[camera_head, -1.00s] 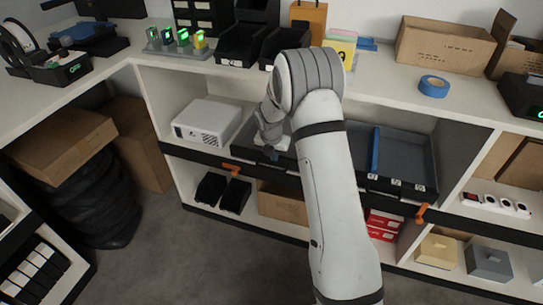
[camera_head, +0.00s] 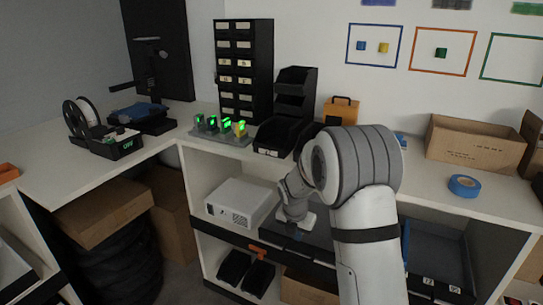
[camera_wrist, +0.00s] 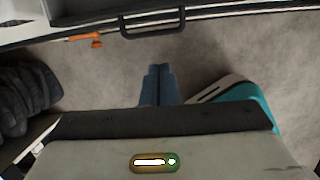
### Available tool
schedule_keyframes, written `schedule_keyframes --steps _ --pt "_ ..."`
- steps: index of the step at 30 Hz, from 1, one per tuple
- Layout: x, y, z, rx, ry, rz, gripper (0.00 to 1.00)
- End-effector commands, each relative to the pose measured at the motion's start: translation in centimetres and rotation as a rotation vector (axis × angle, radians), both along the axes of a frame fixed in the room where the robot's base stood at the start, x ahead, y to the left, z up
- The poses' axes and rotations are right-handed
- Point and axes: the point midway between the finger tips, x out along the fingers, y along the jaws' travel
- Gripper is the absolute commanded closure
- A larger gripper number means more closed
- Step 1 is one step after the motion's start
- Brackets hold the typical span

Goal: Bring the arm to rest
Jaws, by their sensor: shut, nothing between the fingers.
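My arm reaches up from the bottom right in the head view, folded at a large grey joint, with its wrist end in front of the shelf unit. My gripper shows in the wrist view (camera_wrist: 160,70) as two blue-grey fingers close together, shut and empty. They point over bare grey floor and touch nothing that I can see. In the head view the fingers cannot be made out clearly.
The white counter (camera_head: 85,196) holds a tape roll (camera_head: 465,186), an open carton (camera_head: 470,143) and black bins (camera_head: 275,137). A white projector-like box (camera_head: 240,203) stands on the shelf left of my wrist. An orange clip (camera_wrist: 87,39) shows in the wrist view.

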Motion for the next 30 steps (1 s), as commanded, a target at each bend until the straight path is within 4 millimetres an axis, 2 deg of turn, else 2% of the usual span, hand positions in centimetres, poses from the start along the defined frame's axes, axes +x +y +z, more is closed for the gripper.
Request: schedule_keyframes --steps 5,9,12,18,24,27,30 --pt "-3.0 -0.9 6.9 0.067 -0.043 -0.284 1.00" --pt "-7.3 -1.7 13.6 0.157 -0.084 -0.652 1.00" --pt "-10.8 -2.2 17.7 0.222 -0.109 -0.921 1.00" --pt "-17.9 -3.0 24.7 0.354 -0.150 -1.457 1.00" --pt "-25.2 -3.3 29.7 0.477 -0.171 -1.982 1.00" --pt "-28.2 -3.3 31.2 0.525 -0.173 -2.201 1.00" --pt "-30.3 -3.2 31.9 0.560 -0.170 -2.366 1.00"
